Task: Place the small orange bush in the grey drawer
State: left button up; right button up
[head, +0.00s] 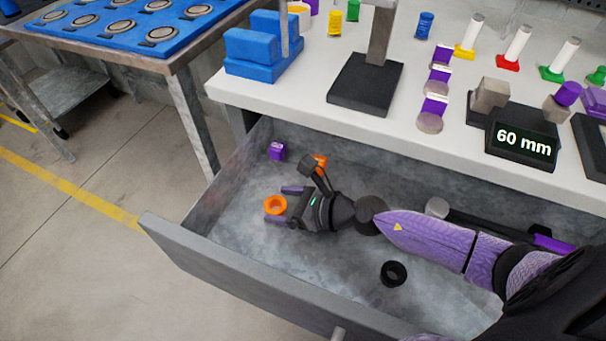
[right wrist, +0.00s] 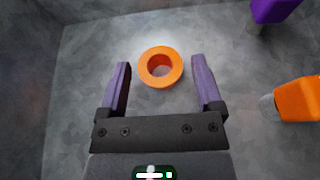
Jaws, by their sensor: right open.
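The small orange bush (head: 275,205) is a short ring inside the open grey drawer (head: 260,288), toward its left end. It also shows in the right wrist view (right wrist: 160,67), just past the fingertips and between their lines. It appears to rest on the drawer floor. My right gripper (head: 284,204) is inside the drawer with its fingers apart on either side of the space behind the bush. In the right wrist view the gripper (right wrist: 160,75) is open and nothing is between the pads touching them. My left gripper is not in view.
Also in the drawer are a purple block (head: 277,151), an orange part (head: 320,161) partly hidden by my gripper, and a black ring (head: 394,273). The white bench top (head: 300,98) overhangs the drawer's back. A blue tray (head: 130,24) lies on another table.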

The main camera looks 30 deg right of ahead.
jog(key=v, duration=1.1)
jog(key=shift+r, duration=0.1)
